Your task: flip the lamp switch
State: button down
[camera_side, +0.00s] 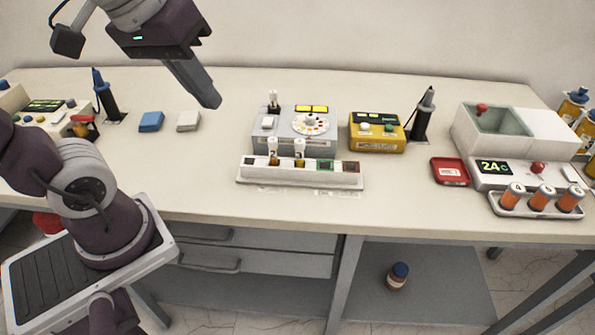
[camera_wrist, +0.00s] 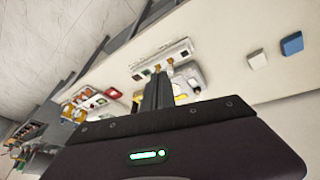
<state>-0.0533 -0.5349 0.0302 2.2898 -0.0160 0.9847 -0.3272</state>
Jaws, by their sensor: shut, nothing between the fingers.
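My gripper (camera_side: 213,101) is shut and empty, raised above the bench, left of the grey instrument. In the wrist view its closed fingers (camera_wrist: 160,73) point toward the instruments. The grey instrument (camera_side: 290,140) has a round colour-dotted dial (camera_side: 311,124), yellow display windows and a pale rocker-like switch (camera_side: 267,122) on its left top. A small clear vial or bulb with a dark base (camera_side: 274,102) stands at its back left. I cannot tell for sure which control is the lamp switch. In the wrist view the fingers partly hide the grey instrument.
A white rack (camera_side: 248,176) with two vials stands in front of the grey instrument. A yellow meter (camera_side: 376,145) and a dark pen-like tool on a stand (camera_side: 422,115) are to its right. Blue (camera_side: 151,121) and white (camera_side: 188,121) blocks lie left. The bench between the blocks and the instrument is clear.

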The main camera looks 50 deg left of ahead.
jog(key=s+d+f+m+t, duration=0.1)
jog(key=s+f+m, duration=0.2)
jog(key=s+m, duration=0.1)
jog(key=w+a+r+n+g, duration=0.25)
jog(key=w+r+n, duration=0.25)
jog(key=w+n, duration=0.35)
jog(key=n+g+h, duration=0.1)
jog(key=n+g, duration=0.3)
jog(key=n, duration=1.3)
send_over(267, 123)
jog(key=w+a, duration=0.1)
notch_tip(267, 123, down, 6)
jog(key=shift+n, duration=0.35)
jog(key=f, duration=1.4)
jog(key=shift+s+d+f, duration=0.25)
jog(key=shift+s, duration=0.1)
